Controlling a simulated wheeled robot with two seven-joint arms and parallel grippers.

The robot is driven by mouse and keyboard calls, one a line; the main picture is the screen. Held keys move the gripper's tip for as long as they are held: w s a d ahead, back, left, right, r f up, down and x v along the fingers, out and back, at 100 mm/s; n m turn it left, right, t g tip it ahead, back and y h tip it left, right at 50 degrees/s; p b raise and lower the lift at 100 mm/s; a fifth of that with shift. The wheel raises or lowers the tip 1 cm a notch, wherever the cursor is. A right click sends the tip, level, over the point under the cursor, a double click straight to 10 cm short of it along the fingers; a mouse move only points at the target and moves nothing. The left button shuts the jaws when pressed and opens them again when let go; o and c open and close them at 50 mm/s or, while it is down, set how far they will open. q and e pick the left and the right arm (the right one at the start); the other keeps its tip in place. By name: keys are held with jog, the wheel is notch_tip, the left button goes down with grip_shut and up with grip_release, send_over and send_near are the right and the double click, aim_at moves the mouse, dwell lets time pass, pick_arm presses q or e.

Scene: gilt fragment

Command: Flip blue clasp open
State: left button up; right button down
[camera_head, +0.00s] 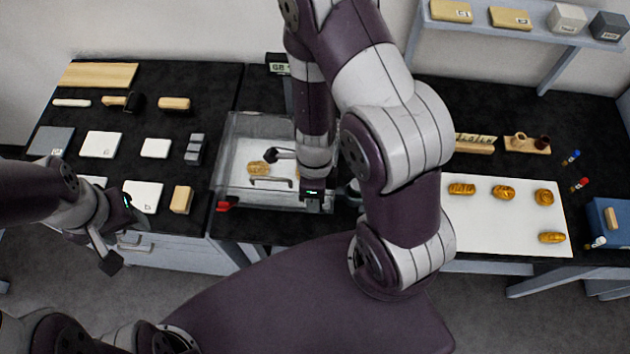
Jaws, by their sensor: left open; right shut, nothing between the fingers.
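I cannot make out a blue clasp; my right arm covers the right end of the clear case. The clear-walled case (225,172) stands at the middle of the bench. A red clasp (223,206) shows at its front left corner, and a handle (271,181) at its front. Golden pieces (258,169) lie inside. My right gripper (274,154) is shut and empty, over the case and pointing left. Whether it touches the case is unclear. My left gripper (108,257) is open and empty, low in front of the left bench.
Pale blocks and tiles (101,144) cover the left bench. At right, a white board (490,225) carries several golden pieces. Blue- and red-capped small items (571,157) and a blue box (600,213) lie further right. A shelf (530,33) hangs at the back right.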

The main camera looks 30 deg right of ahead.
jog(key=shift+s+a, duration=0.2)
jog(key=shift+s, duration=0.15)
jog(key=shift+w+d, duration=0.2)
jog(key=shift+w, duration=0.1)
jog(key=shift+w+d+f+p, duration=0.15)
jog(key=shift+w+d+p, duration=0.2)
jog(key=shift+p, duration=0.35)
jog(key=shift+w+f, duration=0.1)
jog(key=shift+w, duration=0.05)
